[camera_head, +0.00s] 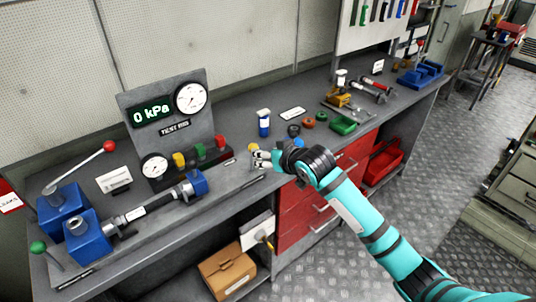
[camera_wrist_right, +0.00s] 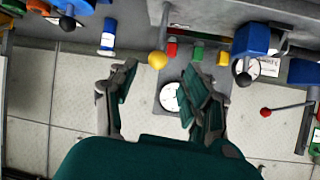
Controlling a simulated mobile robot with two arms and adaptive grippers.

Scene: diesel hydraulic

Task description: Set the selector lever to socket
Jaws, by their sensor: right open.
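My right gripper (camera_head: 262,158) is open and empty above the front of the bench, and it also shows in the right wrist view (camera_wrist_right: 158,78). A yellow ball knob (camera_head: 253,147) shows just beyond its fingers; in the wrist view the knob (camera_wrist_right: 157,60) appears between the fingertips, apart from both. A lever with a red knob (camera_head: 110,146) leans up from the blue block at the left. A green-knobbed lever (camera_head: 38,247) stands at the left front. I cannot tell which is the selector lever; no socket label is readable.
The test rig panel (camera_head: 165,107) reads 0 kPa and has gauges. A hydraulic cylinder (camera_head: 150,205) lies left on the grey bench. Red drawers (camera_head: 300,205) are below.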

